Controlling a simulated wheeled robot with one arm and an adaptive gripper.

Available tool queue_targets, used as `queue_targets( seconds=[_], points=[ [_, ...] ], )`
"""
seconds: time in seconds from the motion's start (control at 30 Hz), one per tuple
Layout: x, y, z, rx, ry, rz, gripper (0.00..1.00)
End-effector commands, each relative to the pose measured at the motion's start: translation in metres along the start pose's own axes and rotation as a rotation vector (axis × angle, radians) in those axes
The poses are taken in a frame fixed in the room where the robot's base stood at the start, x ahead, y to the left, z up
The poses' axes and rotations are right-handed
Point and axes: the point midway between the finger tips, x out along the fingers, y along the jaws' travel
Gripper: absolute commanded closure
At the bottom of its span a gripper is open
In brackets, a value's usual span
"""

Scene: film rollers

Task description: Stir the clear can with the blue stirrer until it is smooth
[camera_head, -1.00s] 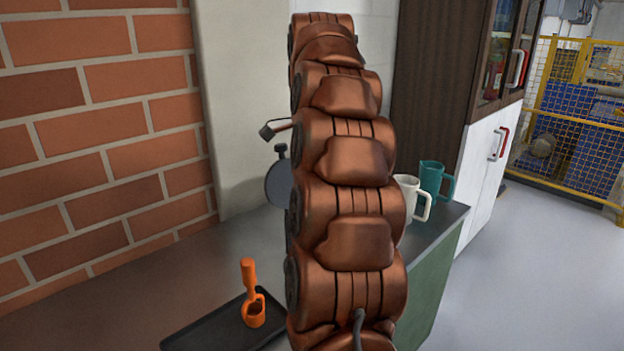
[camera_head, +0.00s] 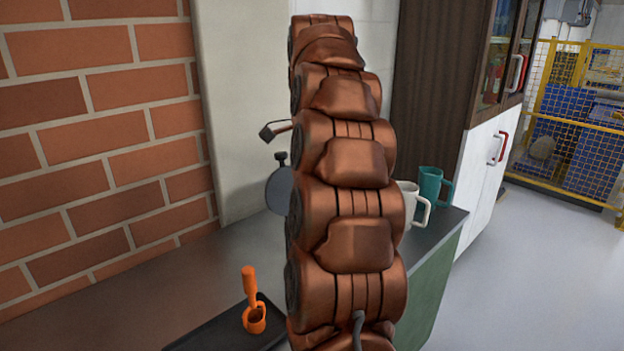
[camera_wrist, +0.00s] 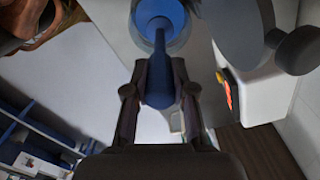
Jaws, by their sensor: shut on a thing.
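My gripper (camera_wrist: 160,88) is shut on the handle of the blue stirrer (camera_wrist: 159,60) in the wrist view. The stirrer's stem runs up the picture to a wide blue end (camera_wrist: 158,14). A pale see-through ring, which looks like the clear can (camera_wrist: 181,40), surrounds that end; the can is cut off by the top edge. I cannot tell how deep the stirrer's end sits or how smooth any contents are. In the head view my copper-coloured arm hides the gripper, the stirrer and the can.
An orange tool (camera_head: 253,305) stands on a black tray (camera_head: 205,338) on the grey counter (camera_head: 215,265). A dark grey disc with a knob (camera_head: 279,188) shows left of my arm. A white mug (camera_head: 411,204) and teal mug (camera_head: 431,186) stand to the right. Open floor lies beyond.

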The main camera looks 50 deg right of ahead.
Motion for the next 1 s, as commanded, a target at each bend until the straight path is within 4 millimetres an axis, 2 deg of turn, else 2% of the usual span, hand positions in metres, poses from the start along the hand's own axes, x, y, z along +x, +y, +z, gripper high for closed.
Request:
queue_targets(
  seconds=[0.03,0.63,1.0],
  points=[
    [-0.009,0.0,0.0,0.0,0.0,0.0,1.0],
    [-0.057,0.0,0.0,0.0,0.0,0.0,1.0],
    [-0.06,0.0,0.0,0.0,0.0,0.0,1.0]
  ],
)
